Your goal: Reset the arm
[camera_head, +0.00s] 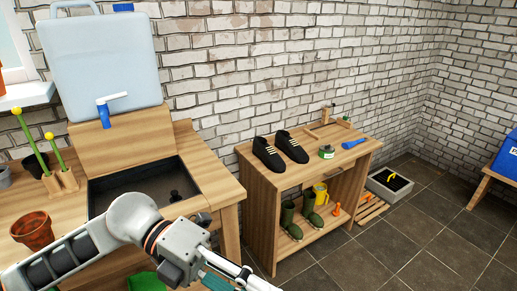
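My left arm (75,250) comes in from the lower left and bends in front of the wooden sink bench (215,185). Its gripper (238,277) points down to the right and runs toward the bottom edge of the picture. The fingertips do not show clearly, so I cannot tell whether it is open or shut or holds anything. My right arm and gripper are not in view.
Left bench: dark basin (140,185), large water container (100,60) with blue tap (103,115), terracotta pot (33,231). Right wooden table (300,175): black shoes (268,153), green tin (326,152), boots (288,222) below. Grey tray (375,190) beyond. Tiled floor lower right is clear.

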